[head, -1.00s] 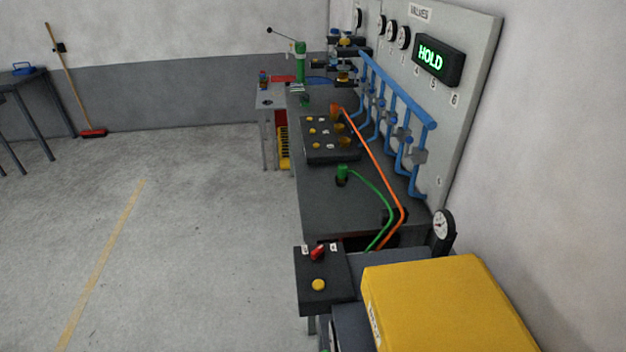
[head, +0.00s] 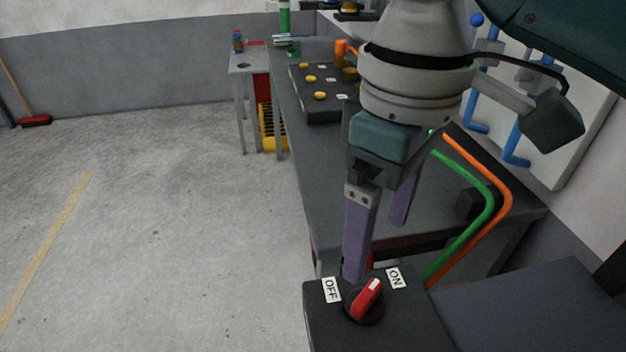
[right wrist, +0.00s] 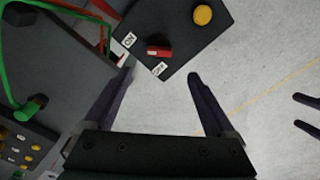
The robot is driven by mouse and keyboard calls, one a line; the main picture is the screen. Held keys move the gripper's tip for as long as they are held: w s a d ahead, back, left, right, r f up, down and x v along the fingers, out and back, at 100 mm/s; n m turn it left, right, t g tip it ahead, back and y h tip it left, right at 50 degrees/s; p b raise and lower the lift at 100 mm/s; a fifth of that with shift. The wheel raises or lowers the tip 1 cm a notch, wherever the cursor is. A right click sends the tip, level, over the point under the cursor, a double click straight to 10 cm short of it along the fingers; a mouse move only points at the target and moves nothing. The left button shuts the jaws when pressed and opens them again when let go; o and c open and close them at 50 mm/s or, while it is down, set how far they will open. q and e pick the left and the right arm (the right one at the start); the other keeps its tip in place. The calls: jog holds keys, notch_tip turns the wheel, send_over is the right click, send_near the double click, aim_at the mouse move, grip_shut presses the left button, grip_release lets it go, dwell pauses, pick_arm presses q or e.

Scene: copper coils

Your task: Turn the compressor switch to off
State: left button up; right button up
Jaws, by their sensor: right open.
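The compressor switch is a red knob (head: 366,299) on a dark box (head: 410,330) at the bottom of the head view. Its white-marked end points up and right, toward the ON label (head: 394,278); the OFF label (head: 331,290) is at its left. My right gripper (head: 376,250) is open and empty, pointing down just behind the knob, apparently apart from it. In the right wrist view the knob (right wrist: 160,52) lies just beyond and between the fingertips (right wrist: 160,73). Two separated fingers, apparently my left gripper (right wrist: 303,109), show at that view's right edge.
A bench (head: 290,120) with a button panel (head: 318,108) stands behind the box. Green (head: 485,190) and orange (head: 505,190) hoses run close to the right of my gripper. A yellow button (right wrist: 203,15) is on the switch box. Open floor lies left.

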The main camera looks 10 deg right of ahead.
aim_at(367, 293)
notch_tip(367, 293, down, 9)
jog(key=shift+s+d+b, duration=0.1)
jog(key=shift+b, duration=0.55)
jog(key=shift+f, duration=0.6)
pick_arm(q)
jog(key=shift+s+f, duration=0.25)
jog(key=shift+f, duration=0.85)
pick_arm(e)
jog(key=c, duration=1.4)
